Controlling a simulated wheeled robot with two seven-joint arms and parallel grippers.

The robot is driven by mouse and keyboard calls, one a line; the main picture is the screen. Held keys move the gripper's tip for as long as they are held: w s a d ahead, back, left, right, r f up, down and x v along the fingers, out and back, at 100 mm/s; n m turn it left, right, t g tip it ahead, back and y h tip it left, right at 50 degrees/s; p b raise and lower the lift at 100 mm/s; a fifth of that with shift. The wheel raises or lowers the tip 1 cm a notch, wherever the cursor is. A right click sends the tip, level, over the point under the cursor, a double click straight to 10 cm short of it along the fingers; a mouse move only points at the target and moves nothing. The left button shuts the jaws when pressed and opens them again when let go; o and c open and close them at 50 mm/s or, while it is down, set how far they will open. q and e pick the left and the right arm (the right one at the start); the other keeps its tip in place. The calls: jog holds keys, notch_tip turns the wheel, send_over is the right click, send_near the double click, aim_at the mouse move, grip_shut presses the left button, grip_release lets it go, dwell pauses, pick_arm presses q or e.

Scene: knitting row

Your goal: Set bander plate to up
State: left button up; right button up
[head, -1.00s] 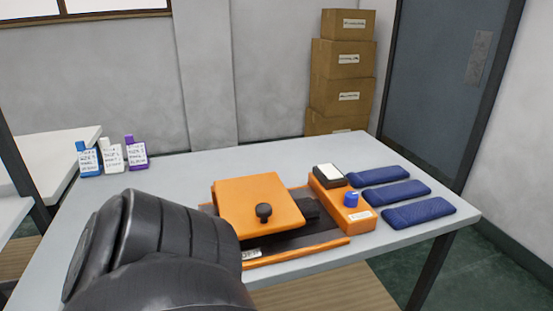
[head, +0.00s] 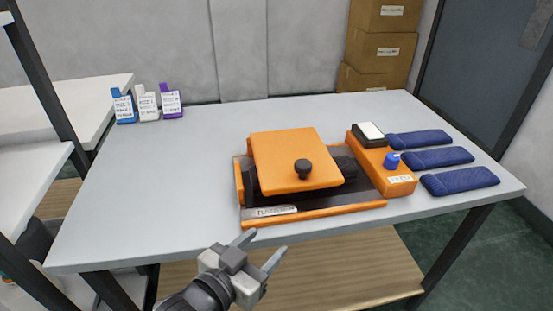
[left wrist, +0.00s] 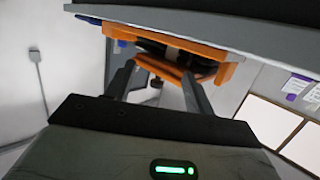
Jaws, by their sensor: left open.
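The bander (head: 318,216) is an orange-framed machine near the front edge of the table. Its orange plate (head: 285,150) carries a black knob (head: 302,169) and sits tilted above the dark bed. A control box with a blue dial (head: 391,160) stands on its right side. My left gripper (head: 258,250) is open and empty, in front of the table's front edge and apart from the bander. In the left wrist view the bander (left wrist: 165,42) shows beyond the two open fingers (left wrist: 158,80). My right gripper is not in view.
Several blue knitted pieces (head: 460,181) lie right of the bander. The table's left half (head: 150,190) is clear. A wooden shelf (head: 340,262) lies below the table, and boxes (head: 380,48) are stacked behind.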

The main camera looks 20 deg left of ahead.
aim_at(299, 168)
pick_arm(q)
notch_tip(299, 168, up, 8)
jog(key=w+t, duration=0.3)
jog(key=shift+g, duration=0.3)
jog(key=w, duration=0.4)
jog(key=w+d+p, duration=0.1)
jog(key=w, duration=0.4)
jog(key=w+d+p, duration=0.1)
jog(key=w, duration=0.4)
jog(key=shift+f, duration=0.2)
grip_shut()
jog(key=shift+r, duration=0.1)
